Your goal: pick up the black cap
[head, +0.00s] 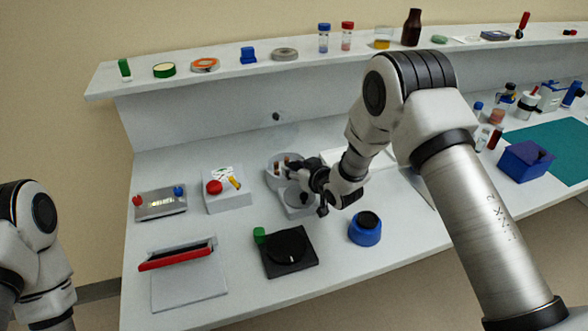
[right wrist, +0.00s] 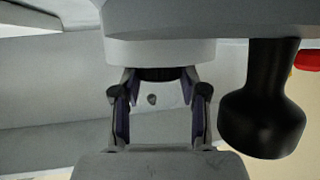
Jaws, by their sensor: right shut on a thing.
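My right gripper (head: 304,178) reaches left over the pale device with a round plate (head: 278,162) near the middle of the bench. In the right wrist view, its two fingers (right wrist: 158,80) stand on either side of a dark piece, the black cap (right wrist: 158,74), against a white body (right wrist: 160,50). The fingers are shut on it. The cap is largely hidden, and I cannot tell whether it still touches the white body. In the head view, my gripper covers the cap. My left gripper is out of view; only my left arm shows.
A blue jar with a dark top (head: 365,235) and a black plate with a disc (head: 290,262) stand in front. A white box with a red knob (head: 228,203) is at left. A large black flared part (right wrist: 262,110) is close beside my right fingers in the wrist view.

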